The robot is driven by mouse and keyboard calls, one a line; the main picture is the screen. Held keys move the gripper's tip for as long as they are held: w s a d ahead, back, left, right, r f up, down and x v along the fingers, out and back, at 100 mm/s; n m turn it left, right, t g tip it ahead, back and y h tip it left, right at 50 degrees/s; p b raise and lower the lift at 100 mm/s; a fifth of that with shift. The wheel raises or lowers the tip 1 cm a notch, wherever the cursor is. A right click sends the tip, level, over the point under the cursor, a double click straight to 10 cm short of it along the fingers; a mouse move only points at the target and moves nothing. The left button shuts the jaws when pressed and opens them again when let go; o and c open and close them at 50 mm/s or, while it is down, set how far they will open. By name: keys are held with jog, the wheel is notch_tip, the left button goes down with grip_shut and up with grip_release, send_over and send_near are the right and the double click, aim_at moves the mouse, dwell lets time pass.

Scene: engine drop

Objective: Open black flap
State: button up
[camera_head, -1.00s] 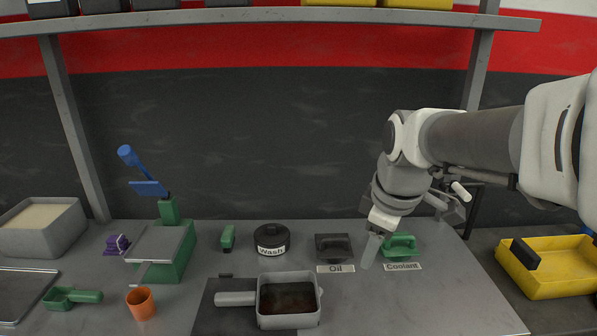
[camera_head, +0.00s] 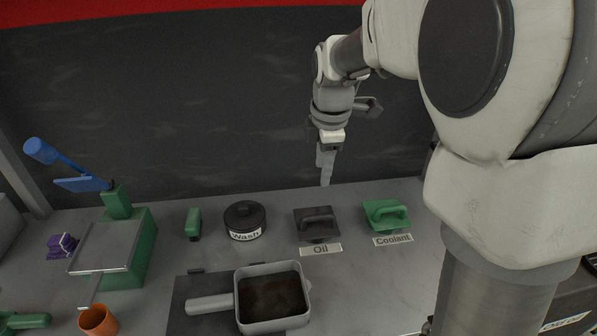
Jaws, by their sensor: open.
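The black flap (camera_head: 316,225) lies on the bench behind the "Oil" label (camera_head: 321,249). It is dark, with a raised handle along its top, and it looks closed. My gripper (camera_head: 326,176) points down above and behind the black flap, slightly to its right, apart from it. Its pale fingers are seen nearly edge-on and nothing shows between them. A green flap (camera_head: 386,215) with a similar handle sits to the right, behind the "Coolant" label (camera_head: 394,239).
A round black "Wash" pot (camera_head: 244,219) stands left of the black flap. A grey pan (camera_head: 272,296) with dark contents sits in front. A green press with a blue lever (camera_head: 70,165), a small green block (camera_head: 194,223) and an orange cup (camera_head: 98,320) are farther left.

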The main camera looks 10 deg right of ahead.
aim_at(316, 216)
jog(key=w+f, duration=0.1)
jog(key=f, duration=0.4)
jog(key=w+f, duration=0.1)
jog(key=f, duration=0.5)
jog(key=w+f, duration=0.1)
jog(key=f, duration=0.5)
jog(key=shift+w, duration=0.3)
grip_shut()
dwell(0.7)
